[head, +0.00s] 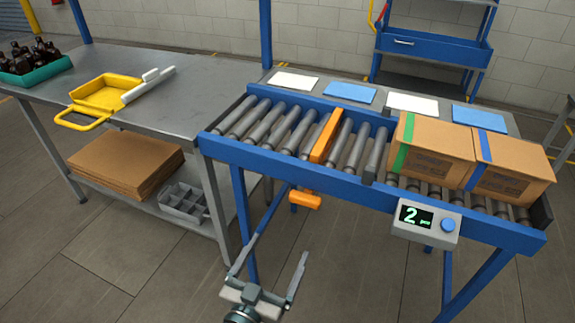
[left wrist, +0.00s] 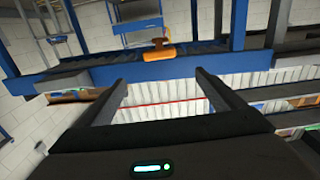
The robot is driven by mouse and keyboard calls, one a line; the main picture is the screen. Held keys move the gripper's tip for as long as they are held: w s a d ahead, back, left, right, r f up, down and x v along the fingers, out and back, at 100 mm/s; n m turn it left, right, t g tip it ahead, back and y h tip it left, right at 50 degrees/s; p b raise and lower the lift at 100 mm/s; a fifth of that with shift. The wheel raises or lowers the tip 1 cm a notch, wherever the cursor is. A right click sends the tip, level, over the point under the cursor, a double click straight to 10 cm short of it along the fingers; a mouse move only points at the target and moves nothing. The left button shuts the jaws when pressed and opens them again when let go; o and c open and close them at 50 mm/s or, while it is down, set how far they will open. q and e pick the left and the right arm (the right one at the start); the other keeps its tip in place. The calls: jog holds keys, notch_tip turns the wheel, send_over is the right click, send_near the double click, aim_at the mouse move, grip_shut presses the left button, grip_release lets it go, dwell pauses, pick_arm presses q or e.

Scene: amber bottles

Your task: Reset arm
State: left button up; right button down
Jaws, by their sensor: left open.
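My left gripper (head: 272,270) is at the bottom of the head view, in front of the roller conveyor and below its top. Its two fingers are spread apart with nothing between them. In the left wrist view the gripper (left wrist: 158,82) is also open and empty, with the blue frame and an orange part (left wrist: 158,52) beyond the fingers. My right gripper does not show in either view.
The blue roller conveyor (head: 290,165) carries two cardboard boxes (head: 432,150) at its right. A display (head: 427,220) reads 2. The grey table (head: 165,110) holds a yellow tray (head: 108,95) and a teal crate (head: 40,72) of amber bottles. Flattened cardboard (head: 125,163) lies below.

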pick_arm(q)
jog(key=s+a+f+g+y+p, duration=0.1)
jog(key=s+a+f+g, duration=0.1)
jog(key=f, duration=0.7)
jog(key=s+a+f+g+y+p, duration=0.1)
jog(key=s+a+f+g, duration=0.1)
jog(key=f, duration=0.6)
jog(key=s+a+f+g+y+p, duration=0.1)
jog(key=f+g, duration=0.1)
jog(key=f, duration=0.7)
jog(key=s+a+f+g+p, duration=0.1)
jog(key=s+a+f+g, duration=0.2)
jog(key=s+f, duration=0.5)
jog(key=s+a+f+n+g+y, duration=0.1)
jog(key=s+a+f+g, duration=0.1)
jog(key=s+a+f, duration=0.3)
jog(key=s+f, duration=0.4)
jog(key=f, duration=0.1)
jog(key=shift+a+f+g+p, duration=0.15)
jog(key=shift+g+p, duration=0.25)
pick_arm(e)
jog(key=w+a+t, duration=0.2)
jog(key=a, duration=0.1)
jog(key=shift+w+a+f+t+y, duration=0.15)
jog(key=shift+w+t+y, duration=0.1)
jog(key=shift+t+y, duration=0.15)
